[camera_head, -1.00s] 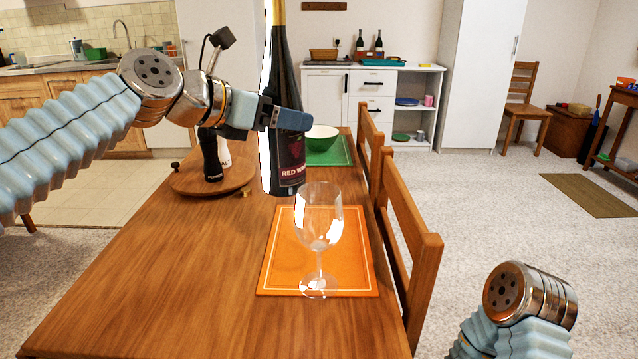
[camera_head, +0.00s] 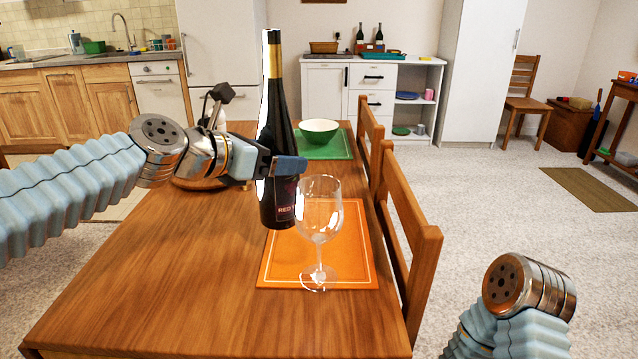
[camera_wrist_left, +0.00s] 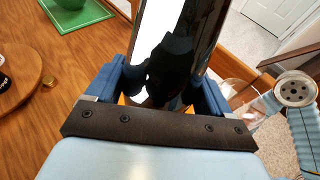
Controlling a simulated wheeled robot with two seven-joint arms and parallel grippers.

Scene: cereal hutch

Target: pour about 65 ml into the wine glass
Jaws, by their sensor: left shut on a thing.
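The dark red-wine bottle (camera_head: 277,125) stands upright in my left gripper (camera_head: 288,167), which is shut around its body. It also fills the middle of the left wrist view (camera_wrist_left: 178,50), between the blue fingers. The clear wine glass (camera_head: 320,215) stands upright on the orange placemat (camera_head: 350,250), in front of and slightly right of the bottle. The bottle's lower right edge is seen through or behind the glass bowl. I see no liquid in the glass. My right arm shows at the lower right, but its gripper is out of view.
A round wooden board (camera_head: 185,184) with items on it is partly hidden behind my left arm. A white-and-green bowl (camera_head: 319,131) sits on a green placemat (camera_head: 340,148) farther back. Wooden chairs (camera_head: 415,240) line the table's right side. The table's left front is clear.

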